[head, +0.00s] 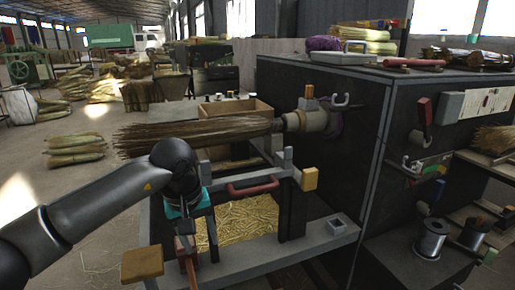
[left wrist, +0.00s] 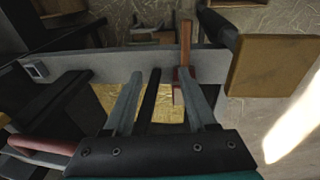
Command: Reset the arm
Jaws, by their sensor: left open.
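My left gripper (left wrist: 162,76) is open in the left wrist view, with its two grey fingers spread apart and nothing held between them. In the head view my left arm comes in from the left, and its wrist with a teal band points down over the front of the winding machine. Close by the gripper is a wooden handle with a red part (left wrist: 185,50), also visible in the head view (head: 187,258). Whether the fingers touch it cannot be told. A broom bundle (head: 190,135) lies level at the machine's spindle (head: 305,121), behind my wrist. My right gripper is not in view.
A tan pad (head: 142,264) juts out at the front left, and a red handle (head: 252,187) and a yellow block (head: 310,179) sit near the gripper. A straw-filled tray (head: 245,222) lies below. The dark machine cabinet (head: 330,82) blocks the right; open floor lies left.

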